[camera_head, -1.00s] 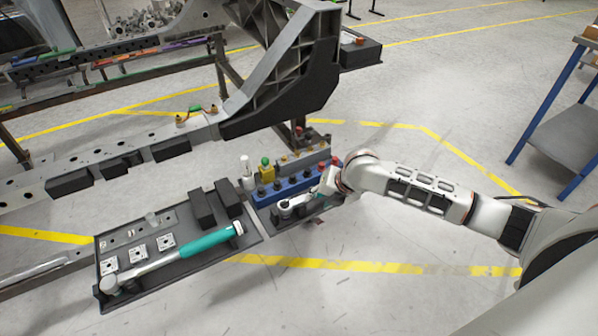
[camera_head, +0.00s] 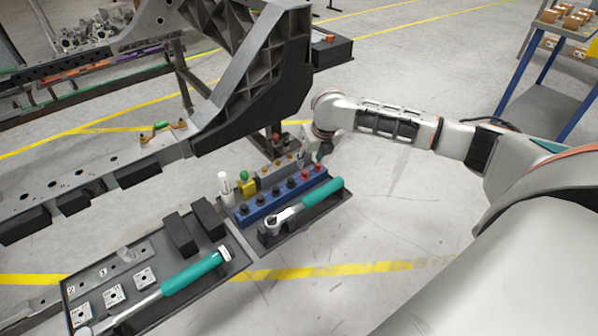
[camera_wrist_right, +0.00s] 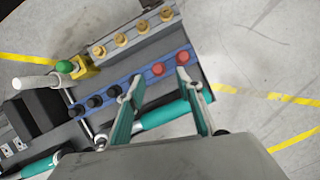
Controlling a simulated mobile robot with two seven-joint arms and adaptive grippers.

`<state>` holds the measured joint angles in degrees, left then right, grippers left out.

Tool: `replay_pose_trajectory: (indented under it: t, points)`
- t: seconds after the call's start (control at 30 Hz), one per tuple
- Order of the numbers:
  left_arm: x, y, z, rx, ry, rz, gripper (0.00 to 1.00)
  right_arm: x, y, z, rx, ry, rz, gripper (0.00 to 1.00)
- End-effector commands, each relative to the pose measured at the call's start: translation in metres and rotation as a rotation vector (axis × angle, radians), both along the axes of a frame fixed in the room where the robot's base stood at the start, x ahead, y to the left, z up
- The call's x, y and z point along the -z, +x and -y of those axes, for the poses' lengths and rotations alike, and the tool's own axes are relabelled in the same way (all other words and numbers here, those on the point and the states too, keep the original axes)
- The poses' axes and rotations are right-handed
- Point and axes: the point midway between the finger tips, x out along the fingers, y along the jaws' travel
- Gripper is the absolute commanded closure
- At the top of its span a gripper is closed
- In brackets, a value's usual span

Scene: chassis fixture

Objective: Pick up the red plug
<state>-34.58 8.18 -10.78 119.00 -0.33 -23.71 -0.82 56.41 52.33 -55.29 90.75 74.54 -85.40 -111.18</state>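Two red plugs stand at one end of a blue rail in the tray. In the head view they are the nearer-left red plug (camera_head: 306,174) and the other red plug (camera_head: 317,168). In the right wrist view one red plug (camera_wrist_right: 157,69) shows in the gap between my fingertips, and the other red plug (camera_wrist_right: 183,57) is close to the right fingertip. My right gripper (camera_wrist_right: 158,80) is open and empty. In the head view my right gripper (camera_head: 318,154) is at the red end of the blue rail (camera_head: 262,208). My left gripper is not in view.
Several black plugs (camera_head: 276,193) fill the rest of the rail. A teal-handled ratchet (camera_head: 322,193) lies beside it, under the fingers in the wrist view. A grey block with brass fittings (camera_wrist_right: 121,40) runs behind. The chassis (camera_head: 265,95) stands close to the left.

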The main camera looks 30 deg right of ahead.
Motion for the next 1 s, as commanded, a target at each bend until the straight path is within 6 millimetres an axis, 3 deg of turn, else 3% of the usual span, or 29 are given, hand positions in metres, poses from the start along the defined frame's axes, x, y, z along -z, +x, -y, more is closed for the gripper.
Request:
replay_pose_trajectory:
  t: [0.1, 0.37, 0.6, 0.87, 0.9, 1.0]
  points:
    - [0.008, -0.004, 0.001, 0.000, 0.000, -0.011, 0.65, 0.017, 0.003, 0.000, -0.001, -0.001, -0.007, 0.64]
    - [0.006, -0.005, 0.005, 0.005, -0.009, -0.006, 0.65, 0.037, 0.010, -0.001, 0.000, 0.001, -0.006, 0.64]
    - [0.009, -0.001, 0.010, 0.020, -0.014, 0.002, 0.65, 0.071, 0.021, -0.002, -0.001, 0.000, -0.009, 0.64]
    - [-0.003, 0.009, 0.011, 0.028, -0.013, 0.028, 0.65, 0.071, 0.025, -0.001, 0.000, 0.000, 0.000, 0.64]
    - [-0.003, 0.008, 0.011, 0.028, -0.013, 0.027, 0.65, 0.071, 0.025, -0.001, 0.000, 0.000, 0.000, 0.67]
    - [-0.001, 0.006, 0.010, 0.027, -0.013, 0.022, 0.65, 0.071, 0.025, -0.001, 0.000, 0.000, 0.000, 0.90]
